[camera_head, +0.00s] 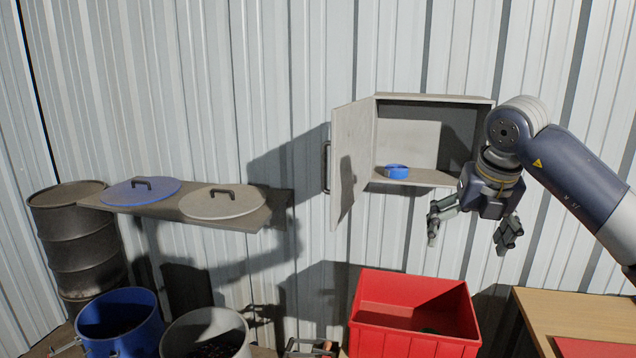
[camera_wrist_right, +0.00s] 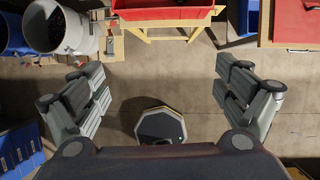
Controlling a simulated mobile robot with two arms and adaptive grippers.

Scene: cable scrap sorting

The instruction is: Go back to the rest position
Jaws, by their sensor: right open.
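My right gripper (camera_head: 470,232) hangs in the air in front of the right side of the wall cabinet (camera_head: 352,160), above and to the right of the red crate. Its fingers point down and are spread wide. In the right wrist view the right gripper (camera_wrist_right: 160,95) is open with nothing between its fingers, only floor below. The cabinet door stands open to the left, and a small blue ring-shaped item (camera_head: 397,172) sits on the cabinet floor. My left gripper is not in view.
A red crate (camera_head: 415,342) stands below the cabinet. A wooden table (camera_head: 570,310) is at the right. A shelf (camera_head: 262,215) holds a blue lid (camera_head: 140,192) and a grey lid (camera_head: 222,203). A dark barrel (camera_head: 80,245), a blue bin (camera_head: 120,325) and a grey bin (camera_head: 207,335) stand at left.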

